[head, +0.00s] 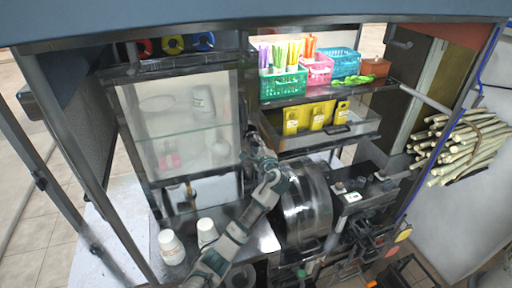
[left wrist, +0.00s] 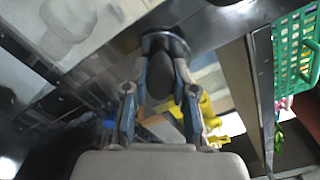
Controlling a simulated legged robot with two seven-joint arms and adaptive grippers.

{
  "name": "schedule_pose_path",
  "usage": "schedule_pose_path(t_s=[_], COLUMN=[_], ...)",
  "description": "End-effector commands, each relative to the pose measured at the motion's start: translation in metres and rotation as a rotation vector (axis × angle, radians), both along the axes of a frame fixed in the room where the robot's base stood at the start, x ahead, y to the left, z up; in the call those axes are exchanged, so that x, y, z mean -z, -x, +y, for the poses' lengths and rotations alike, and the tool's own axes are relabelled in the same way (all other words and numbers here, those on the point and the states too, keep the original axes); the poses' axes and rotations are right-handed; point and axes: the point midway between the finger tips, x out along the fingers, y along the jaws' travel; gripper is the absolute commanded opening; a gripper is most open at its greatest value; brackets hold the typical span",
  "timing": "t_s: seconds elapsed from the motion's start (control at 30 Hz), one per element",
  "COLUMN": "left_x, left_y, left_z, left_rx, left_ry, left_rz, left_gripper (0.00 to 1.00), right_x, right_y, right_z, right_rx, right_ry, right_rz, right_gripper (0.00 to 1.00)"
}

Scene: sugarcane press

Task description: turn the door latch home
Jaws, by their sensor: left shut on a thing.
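The glass-fronted cabinet door (head: 190,150) stands at the left of the press stall in the head view and looks closed. My left gripper (head: 257,150) reaches up to its right edge and hides the latch there. In the left wrist view the door latch (left wrist: 164,75) is a dark, rounded knob on a round metal base. My left gripper (left wrist: 166,88) has a finger on each side of the knob and is shut on it. The knob lies roughly along the line of the fingers. My right gripper is not in view.
A metal press drum (head: 305,205) stands just right of my left arm. Two stacks of white cups (head: 171,247) stand on the counter at left. Shelves at right hold a green basket (head: 284,86) and yellow packets (head: 318,117). Sugarcane stalks (head: 460,148) hang at far right.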

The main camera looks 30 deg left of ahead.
Motion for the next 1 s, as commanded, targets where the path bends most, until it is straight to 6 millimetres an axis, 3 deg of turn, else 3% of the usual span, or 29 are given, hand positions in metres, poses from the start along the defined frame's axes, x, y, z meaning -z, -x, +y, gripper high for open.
schedule_pose_path(t_s=[0.5,1.0], left_x=[-0.001,-0.003], left_y=[-0.001,-0.001], left_z=[-0.001,-0.001], left_rx=[0.003,0.005], left_ry=[0.283,0.391], left_rz=[-0.337,-0.463], left_gripper=[0.0,0.0], right_x=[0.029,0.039], right_y=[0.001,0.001], right_z=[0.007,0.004], right_rx=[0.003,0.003], right_ry=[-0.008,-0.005], right_rz=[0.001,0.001], right_gripper=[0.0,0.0])
